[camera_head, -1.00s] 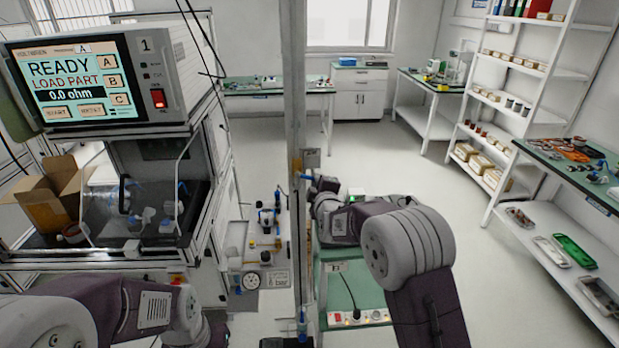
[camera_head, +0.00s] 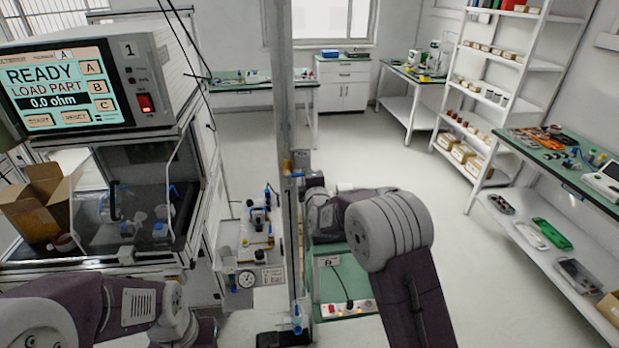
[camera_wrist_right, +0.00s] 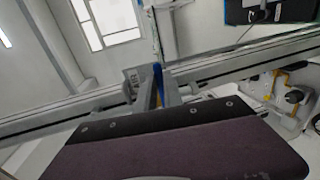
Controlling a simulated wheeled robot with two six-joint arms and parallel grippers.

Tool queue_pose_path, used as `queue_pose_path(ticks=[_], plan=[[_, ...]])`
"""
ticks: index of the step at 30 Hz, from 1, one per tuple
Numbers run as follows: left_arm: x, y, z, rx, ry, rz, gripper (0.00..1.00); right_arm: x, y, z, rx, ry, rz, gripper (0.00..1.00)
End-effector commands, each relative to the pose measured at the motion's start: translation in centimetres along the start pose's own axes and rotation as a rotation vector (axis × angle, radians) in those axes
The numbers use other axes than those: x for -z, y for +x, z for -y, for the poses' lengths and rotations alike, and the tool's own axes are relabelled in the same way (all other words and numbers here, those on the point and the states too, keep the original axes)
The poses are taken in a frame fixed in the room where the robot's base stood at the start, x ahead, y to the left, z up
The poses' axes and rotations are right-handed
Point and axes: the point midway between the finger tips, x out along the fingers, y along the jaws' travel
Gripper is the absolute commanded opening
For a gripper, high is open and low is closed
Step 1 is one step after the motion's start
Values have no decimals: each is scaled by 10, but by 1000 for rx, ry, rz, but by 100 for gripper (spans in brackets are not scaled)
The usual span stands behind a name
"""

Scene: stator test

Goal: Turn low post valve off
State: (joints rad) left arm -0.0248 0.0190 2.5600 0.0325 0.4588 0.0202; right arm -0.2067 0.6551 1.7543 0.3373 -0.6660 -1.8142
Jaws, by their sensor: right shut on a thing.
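The post (camera_head: 284,90) rises through the middle of the head view. A yellow valve body (camera_head: 287,165) with a blue handle (camera_head: 297,174) sits on it at mid height. My right gripper reaches this valve from the right; its fingers are mostly hidden by my arm in the head view. In the right wrist view, my right gripper (camera_wrist_right: 158,88) is shut on the blue handle (camera_wrist_right: 158,75), with a bit of yellow below. Another blue-topped part (camera_head: 297,318) is low on the post. My left arm is at lower left; its fingers are not visible.
A panel with a gauge (camera_head: 246,279) and fittings stands left of the post. The tester (camera_head: 160,70) reads READY. A green-topped surface with a power strip (camera_head: 345,309) is below my right arm. The floor beyond is clear; shelves (camera_head: 484,95) stand right.

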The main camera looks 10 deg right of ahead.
Motion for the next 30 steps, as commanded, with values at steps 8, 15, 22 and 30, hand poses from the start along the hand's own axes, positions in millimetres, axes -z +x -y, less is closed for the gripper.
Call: queue_pose_path(ticks=[8, 15, 22, 30], plan=[[0, 0, 0, 0, 0, 0, 36, 1, 0, 0, 0, -1, -1, 33], [0, 0, 0, 0, 0, 0, 36, 0, 0, 0, 0, 0, -1, 33], [-1, 12, 0, 0, 0, 0, 36, 1, -29, 2, -1, 0, -2, 33], [-2, 22, 0, 0, 0, 0, 36, 2, -82, 1, -1, -1, -2, 33]])
